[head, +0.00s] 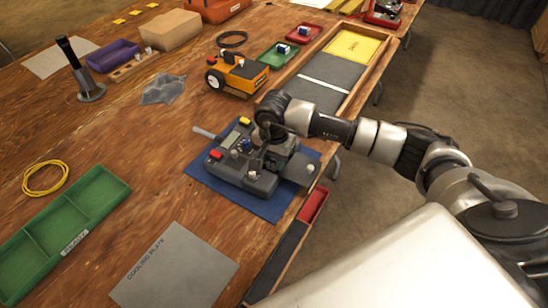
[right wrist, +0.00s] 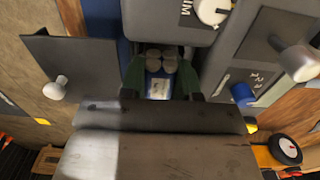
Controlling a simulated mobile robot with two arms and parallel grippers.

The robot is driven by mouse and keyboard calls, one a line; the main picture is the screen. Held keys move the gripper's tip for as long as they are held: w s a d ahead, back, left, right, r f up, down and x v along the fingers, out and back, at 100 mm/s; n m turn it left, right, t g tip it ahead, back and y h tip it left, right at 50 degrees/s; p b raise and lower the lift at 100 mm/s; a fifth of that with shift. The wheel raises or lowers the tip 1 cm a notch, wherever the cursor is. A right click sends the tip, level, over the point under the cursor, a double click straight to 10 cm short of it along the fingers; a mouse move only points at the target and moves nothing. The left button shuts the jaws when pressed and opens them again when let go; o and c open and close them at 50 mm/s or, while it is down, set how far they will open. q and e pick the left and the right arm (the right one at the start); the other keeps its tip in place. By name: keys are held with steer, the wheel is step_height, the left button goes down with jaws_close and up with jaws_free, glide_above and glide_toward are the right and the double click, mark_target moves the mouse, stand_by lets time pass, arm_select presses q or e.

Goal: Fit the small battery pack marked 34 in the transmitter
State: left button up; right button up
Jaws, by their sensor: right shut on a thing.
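The transmitter (head: 228,165) is a dark grey box with red and yellow buttons, a small display and knobs. It lies on a blue mat (head: 240,205), and part of it also shows in the right wrist view (right wrist: 172,22). My right gripper (head: 258,163) is over its right part, pointing down. In the right wrist view its green-padded fingers (right wrist: 160,78) are shut on a small battery pack (right wrist: 158,88), which has round grey cells and a blue and white label. I cannot read a number on it. The fingers hide where its lower end sits. My left gripper is not in view.
A grey plate with a white knob (head: 298,168) juts out at the transmitter's right side. Small blue and white blocks stand in a green tray (head: 270,57) and a red tray (head: 293,38). An orange wheeled vehicle (head: 240,75) stands behind. The front-left tabletop holds a cooling plate (head: 175,268).

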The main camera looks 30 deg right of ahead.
steer(key=shift+r+p, duration=1.2)
steer(key=shift+r, duration=1.2)
